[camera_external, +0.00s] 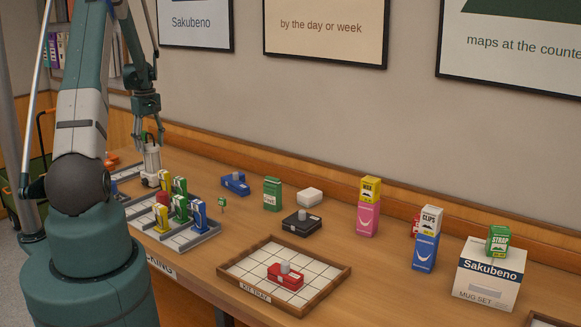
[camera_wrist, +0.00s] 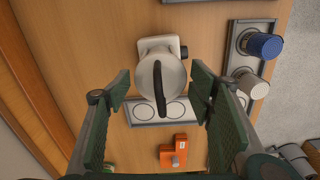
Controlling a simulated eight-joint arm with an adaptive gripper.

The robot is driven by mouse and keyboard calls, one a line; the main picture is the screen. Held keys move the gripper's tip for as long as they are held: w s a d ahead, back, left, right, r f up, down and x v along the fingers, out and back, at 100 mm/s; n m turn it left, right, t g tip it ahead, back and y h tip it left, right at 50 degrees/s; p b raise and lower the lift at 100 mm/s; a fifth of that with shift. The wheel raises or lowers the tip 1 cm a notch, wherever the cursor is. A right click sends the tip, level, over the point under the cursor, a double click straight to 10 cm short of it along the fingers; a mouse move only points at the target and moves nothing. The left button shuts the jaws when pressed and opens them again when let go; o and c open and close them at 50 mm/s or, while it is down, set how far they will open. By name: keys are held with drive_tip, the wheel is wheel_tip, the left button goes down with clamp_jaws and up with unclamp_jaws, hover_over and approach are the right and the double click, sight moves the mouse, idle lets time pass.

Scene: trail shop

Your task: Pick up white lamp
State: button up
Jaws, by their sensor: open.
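The white lamp (camera_wrist: 150,78) is a white, round-topped body with a dark arched handle and a squarish white base. In the wrist view it stands between and below the two spread fingers of my gripper (camera_wrist: 160,92). In the external view the lamp (camera_external: 152,163) stands upright at the far left end of the counter. From these views I cannot tell whether a finger touches the lamp.
A grey rack (camera_external: 190,240) with several yellow, green and blue items lies in front of the lamp. The wrist view shows an orange block (camera_wrist: 173,153) and a blue-topped cylinder (camera_wrist: 262,45) nearby. The kit tray (camera_external: 340,274) holds a red item (camera_external: 286,278).

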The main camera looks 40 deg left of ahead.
sight(152, 157)
drive_tip(key=shift+f, duration=0.65)
drive_tip(key=shift+f, duration=0.15)
drive_tip(key=shift+f, duration=2.5)
drive_tip(key=c, duration=1.5)
drive_tip(key=shift+r, duration=0.15)
drive_tip(key=shift+r, duration=4.9)
